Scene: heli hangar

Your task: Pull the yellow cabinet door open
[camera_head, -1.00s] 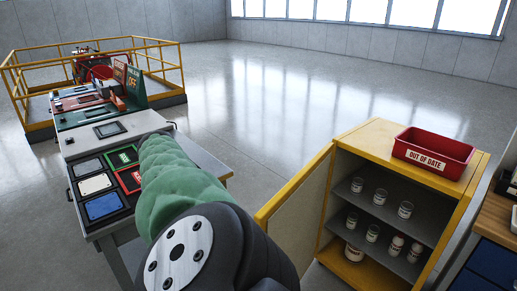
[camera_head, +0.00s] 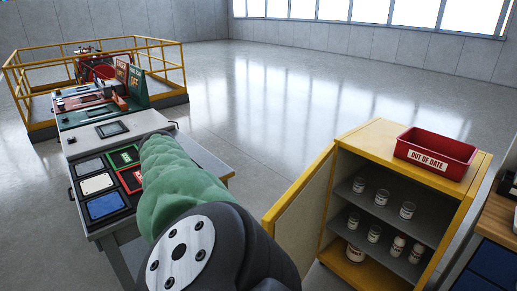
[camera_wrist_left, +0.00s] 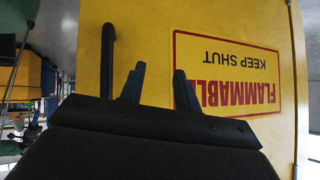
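The yellow cabinet (camera_head: 385,134) stands at the right with its door (camera_head: 302,195) swung out to the left, so the shelves show. My left arm crosses the lower middle of the head view and hides its gripper there. In the left wrist view, the outer face of the door (camera_wrist_left: 235,25) fills most of the picture, with an upside-down "FLAMMABLE KEEP SHUT" sign (camera_wrist_left: 227,75). A black handle (camera_wrist_left: 108,60) is to the left of my left gripper (camera_wrist_left: 160,85). Its two fingers are apart with nothing between them, in front of the door. My right gripper is out of view.
A red "OUT OF DATE" bin (camera_head: 435,150) is on the cabinet top, and several small jars (camera_head: 381,198) are on its shelves. A panel table (camera_head: 96,183) is at the left, a drawer unit (camera_head: 490,262) at the right edge. The floor behind is clear.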

